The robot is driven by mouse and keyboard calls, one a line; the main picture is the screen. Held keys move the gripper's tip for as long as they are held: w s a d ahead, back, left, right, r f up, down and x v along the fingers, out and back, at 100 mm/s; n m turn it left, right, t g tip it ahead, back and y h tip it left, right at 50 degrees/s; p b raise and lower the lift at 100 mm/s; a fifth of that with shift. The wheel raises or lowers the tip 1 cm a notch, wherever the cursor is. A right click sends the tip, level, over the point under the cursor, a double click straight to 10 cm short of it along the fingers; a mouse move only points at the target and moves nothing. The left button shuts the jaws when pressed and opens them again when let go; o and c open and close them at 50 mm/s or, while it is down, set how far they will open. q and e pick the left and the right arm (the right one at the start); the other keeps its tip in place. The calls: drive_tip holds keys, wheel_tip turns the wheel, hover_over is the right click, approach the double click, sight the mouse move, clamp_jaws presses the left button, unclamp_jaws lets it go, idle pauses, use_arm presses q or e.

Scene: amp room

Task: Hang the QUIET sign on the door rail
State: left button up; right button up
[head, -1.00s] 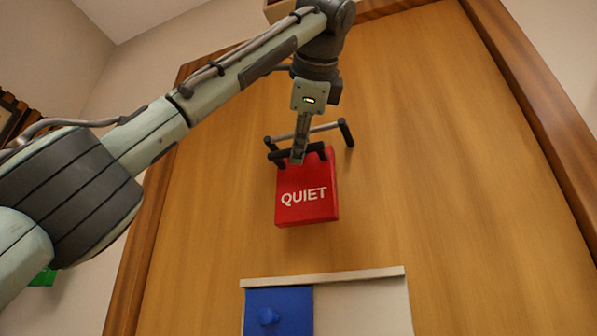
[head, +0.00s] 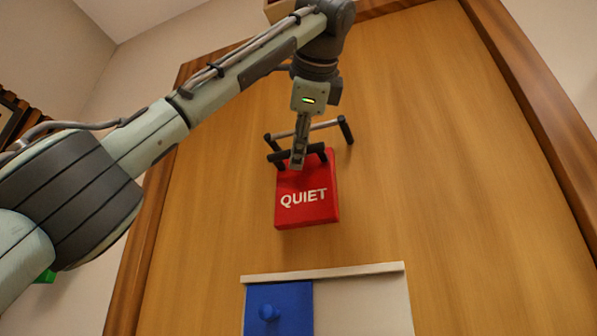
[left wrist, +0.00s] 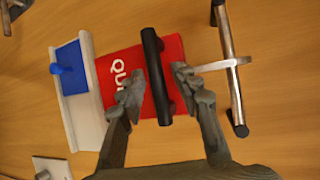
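The red QUIET sign (head: 306,210) is upright in front of the wooden door, just below the door rail (head: 326,126), a metal bar on dark posts. My left gripper (head: 299,158) points down at the sign's top. My right gripper is out of view.
Below the sign, a pale panel (head: 360,305) with a ledge and a blue slider (head: 280,306) with a knob is on the door. The wooden door frame (head: 530,90) borders the door at right. The door surface right of the sign is clear.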

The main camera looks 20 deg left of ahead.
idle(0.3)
use_arm(q)
drive_tip(key=v, duration=1.2)
